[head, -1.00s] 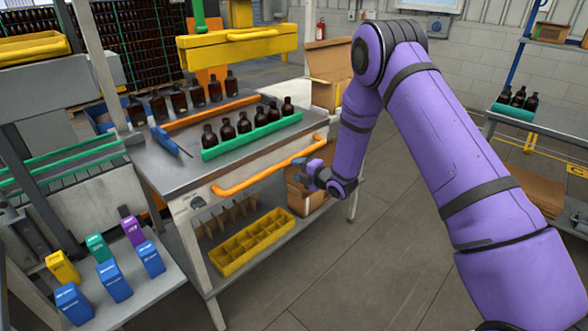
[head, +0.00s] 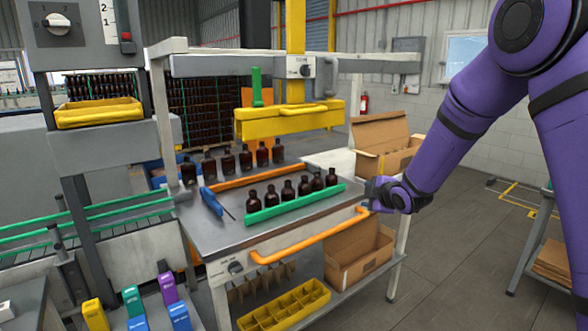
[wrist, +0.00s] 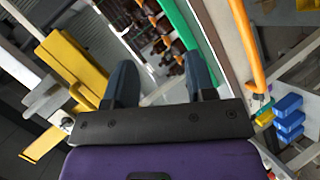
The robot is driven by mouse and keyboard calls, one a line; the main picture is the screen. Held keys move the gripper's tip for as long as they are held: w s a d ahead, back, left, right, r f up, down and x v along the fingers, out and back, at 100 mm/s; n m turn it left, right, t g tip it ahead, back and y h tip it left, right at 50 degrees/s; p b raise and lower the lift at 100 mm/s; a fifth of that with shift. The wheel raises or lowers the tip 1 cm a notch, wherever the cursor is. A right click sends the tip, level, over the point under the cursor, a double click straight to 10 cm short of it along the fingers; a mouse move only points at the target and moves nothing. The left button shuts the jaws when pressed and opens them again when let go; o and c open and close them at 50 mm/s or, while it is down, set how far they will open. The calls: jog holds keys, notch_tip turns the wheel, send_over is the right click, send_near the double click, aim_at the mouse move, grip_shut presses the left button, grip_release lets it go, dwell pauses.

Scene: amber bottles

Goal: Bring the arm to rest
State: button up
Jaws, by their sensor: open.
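My purple arm (head: 465,110) comes in from the right in the head view and bends down toward the workbench. My gripper (head: 372,195) is just off the bench's right front corner, near the end of the orange handle (head: 310,237). In the wrist view my gripper (wrist: 162,85) has its two dark fingers spread apart, with nothing between them. The amber bottles (head: 288,191) stand in a row behind the green rail (head: 295,205) on the bench, apart from the gripper. They also show in the wrist view (wrist: 170,45).
More bottles (head: 228,161) stand at the back of the bench (head: 215,232). A yellow press bar (head: 290,120) hangs above. An open carton (head: 385,160) is behind my gripper. A yellow divided tray (head: 285,308) is on the lower shelf.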

jog(key=s+d+r+m+g+h, duration=0.15)
jog(key=s+d+r+m, duration=0.25)
jog(key=s+r, duration=0.4)
jog(key=s+d+r+m+g+h, duration=0.1)
jog(key=s+d+r+m+h, duration=0.15)
jog(key=s+r+m, duration=0.55)
jog(key=s+d+r+m+g, duration=0.1)
jog(key=s+m+g, duration=0.3)
jog(key=s, duration=2.6)
jog(key=shift+d+m+g, duration=0.3)
jog(key=shift+m+g, duration=0.05)
jog(key=shift+m, duration=0.55)
jog(key=shift+r, duration=0.1)
